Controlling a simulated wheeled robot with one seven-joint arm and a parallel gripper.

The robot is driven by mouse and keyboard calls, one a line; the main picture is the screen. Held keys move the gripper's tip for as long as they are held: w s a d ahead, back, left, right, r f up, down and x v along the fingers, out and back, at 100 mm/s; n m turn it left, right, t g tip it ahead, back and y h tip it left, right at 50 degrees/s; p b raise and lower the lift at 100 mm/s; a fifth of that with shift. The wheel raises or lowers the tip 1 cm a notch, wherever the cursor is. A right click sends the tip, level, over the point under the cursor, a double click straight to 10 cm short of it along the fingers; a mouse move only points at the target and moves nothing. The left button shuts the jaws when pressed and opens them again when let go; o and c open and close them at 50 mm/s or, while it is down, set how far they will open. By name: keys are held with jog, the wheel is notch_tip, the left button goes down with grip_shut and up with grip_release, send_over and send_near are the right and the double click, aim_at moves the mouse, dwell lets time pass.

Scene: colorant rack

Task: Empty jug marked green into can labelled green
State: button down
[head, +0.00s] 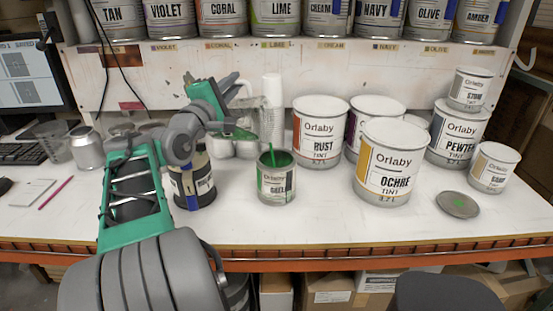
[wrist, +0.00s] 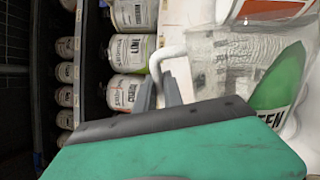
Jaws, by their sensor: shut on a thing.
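My gripper (wrist: 165,92) is shut on the white handle (wrist: 168,56) of a clear measuring jug (wrist: 225,60). The jug has a green label ending in "EEN" and lies tilted in the wrist view. In the head view the jug (head: 247,112) is up and to the left of an open can (head: 277,190), partly hidden by my gripper. The can stands upright on the bench, with a green label and green inside. A thin green streak (head: 272,154) shows at its mouth; I cannot tell whether it is a stream or a stick.
A dark can (head: 192,185) stands just left of the open can, partly behind my arm. The Rust can (head: 318,135) and Ochre can (head: 390,165) stand to the right. A loose lid with a green mark (head: 458,204) lies at the right.

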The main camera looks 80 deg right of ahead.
jog(key=shift+s+a+f+m+b, duration=0.1)
jog(key=shift+s+f+m+b, duration=0.1)
jog(key=shift+s+b, duration=0.15)
jog(key=shift+s+a+f+m+b, duration=0.1)
jog(key=shift+s+m+b, duration=0.1)
jog(key=shift+s+b, duration=0.1)
dwell(0.9)
jog(key=shift+s+r+m+b, duration=0.3)
jog(key=shift+s+m, duration=0.2)
dwell(1.1)
